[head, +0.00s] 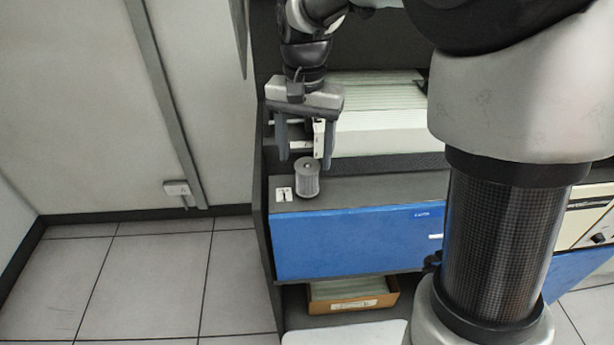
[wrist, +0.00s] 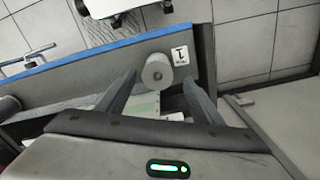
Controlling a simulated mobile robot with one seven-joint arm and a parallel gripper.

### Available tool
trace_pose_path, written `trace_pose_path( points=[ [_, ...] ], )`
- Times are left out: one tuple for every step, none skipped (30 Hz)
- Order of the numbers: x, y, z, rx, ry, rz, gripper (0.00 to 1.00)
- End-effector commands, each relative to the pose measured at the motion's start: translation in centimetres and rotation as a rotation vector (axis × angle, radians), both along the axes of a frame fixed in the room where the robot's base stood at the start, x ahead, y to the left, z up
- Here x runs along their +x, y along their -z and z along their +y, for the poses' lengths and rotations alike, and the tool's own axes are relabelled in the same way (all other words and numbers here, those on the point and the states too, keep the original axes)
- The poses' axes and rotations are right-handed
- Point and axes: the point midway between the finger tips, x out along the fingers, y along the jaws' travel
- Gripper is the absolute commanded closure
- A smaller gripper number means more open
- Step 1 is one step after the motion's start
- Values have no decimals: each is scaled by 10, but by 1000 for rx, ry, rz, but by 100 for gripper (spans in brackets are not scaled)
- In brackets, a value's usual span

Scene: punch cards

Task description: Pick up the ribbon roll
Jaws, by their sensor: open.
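The ribbon roll (head: 307,178) is a small grey-white cylinder standing upright on the dark top of a blue-fronted cabinet, near its left end. In the wrist view the ribbon roll (wrist: 157,71) shows its round end with a dark centre hole. My gripper (head: 304,155) is open, with its fingers pointing down above and slightly behind the roll. In the wrist view my gripper (wrist: 160,82) has its two fingers apart, with the roll between and just beyond their tips. The fingers do not appear to touch it.
A small white label (head: 284,194) lies left of the roll. Stacked pale cards (head: 385,125) fill the shelf behind. The blue cabinet front (head: 350,240) drops away in front, above a card box (head: 352,298). A dark side panel (head: 262,200) bounds the left. Floor at left is clear.

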Motion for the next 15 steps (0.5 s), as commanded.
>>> trace_pose_path(
  points=[
    [0, 3, 0, 0, 0, -1, 39],
    [0, 4, 0, 1, 0, -1, 39],
    [0, 6, 0, 0, 0, -1, 39],
    [0, 9, -1, 0, 0, 0, 39],
    [-1, 13, -1, -1, 0, 1, 39],
    [-2, 19, -2, -1, 0, 1, 39],
    [-2, 24, -3, 0, 1, 2, 39],
    [-2, 29, -4, 0, 1, 2, 39],
    [-3, 35, -4, 0, 1, 2, 39],
    [-3, 40, -5, -1, 0, 4, 39],
    [-3, 44, -4, 0, 0, 2, 39],
    [-2, 48, -4, 0, 0, 0, 39],
    [-2, 50, -4, 0, 0, 0, 39],
    [-2, 52, -4, 0, 0, 0, 39],
    [-2, 54, -4, 0, 0, -1, 39]
  ],
)
